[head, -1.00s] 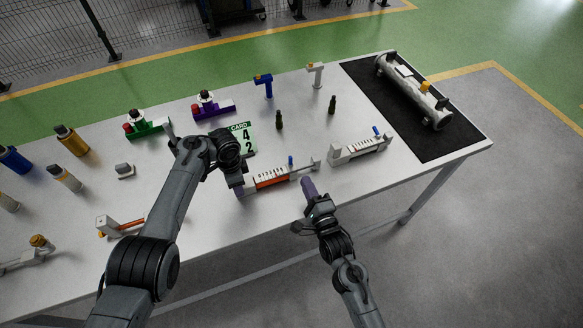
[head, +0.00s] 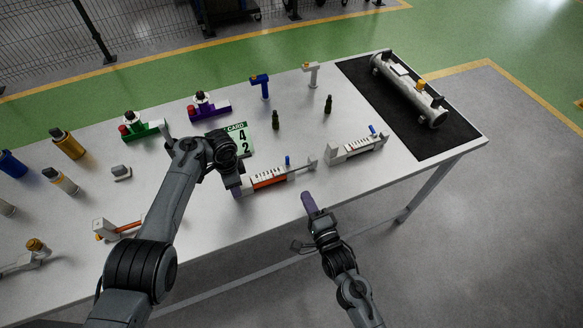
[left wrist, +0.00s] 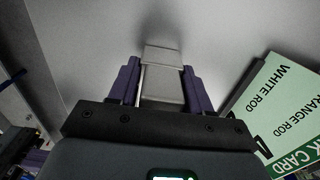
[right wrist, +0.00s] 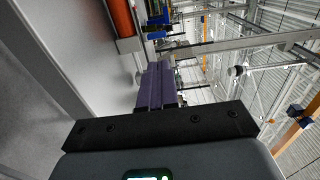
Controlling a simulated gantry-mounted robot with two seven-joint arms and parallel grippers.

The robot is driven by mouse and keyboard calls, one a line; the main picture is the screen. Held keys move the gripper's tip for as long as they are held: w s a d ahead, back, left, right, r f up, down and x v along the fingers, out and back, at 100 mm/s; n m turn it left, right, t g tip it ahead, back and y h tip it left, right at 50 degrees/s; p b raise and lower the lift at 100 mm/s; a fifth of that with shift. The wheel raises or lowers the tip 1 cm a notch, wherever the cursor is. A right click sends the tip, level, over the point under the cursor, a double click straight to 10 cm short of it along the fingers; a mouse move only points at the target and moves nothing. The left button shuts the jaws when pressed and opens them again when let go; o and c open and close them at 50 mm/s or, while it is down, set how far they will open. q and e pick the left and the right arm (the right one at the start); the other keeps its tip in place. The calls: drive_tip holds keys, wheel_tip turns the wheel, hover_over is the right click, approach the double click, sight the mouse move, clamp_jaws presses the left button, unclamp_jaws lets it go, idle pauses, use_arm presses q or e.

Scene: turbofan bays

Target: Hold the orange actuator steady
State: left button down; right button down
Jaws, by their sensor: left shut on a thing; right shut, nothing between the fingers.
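The orange actuator (head: 270,179) is a pale body with a number scale, an orange strip and a blue knob, lying on the table's front half. My left gripper (head: 237,188) is at its left end. In the left wrist view the purple fingers (left wrist: 162,85) are shut on a pale grey block (left wrist: 162,72), the actuator's end. My right gripper (head: 308,199) is shut and empty just in front of the actuator's right end, apart from it. In the right wrist view its purple fingers (right wrist: 160,88) touch each other, and an orange rod (right wrist: 122,17) shows at the top.
A similar pale unit (head: 357,148) with a blue knob lies to the right. The green card (head: 240,142) lies behind the left gripper. A smaller unit with an orange rod (head: 125,227) lies at left front. A pipe (head: 408,90) rests on the black mat (head: 438,146).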

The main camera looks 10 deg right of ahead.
sight(288, 161)
drive_tip(key=x, duration=1.2)
drive_tip(key=shift+w+a, duration=0.1)
drive_tip(key=shift+w, duration=0.15)
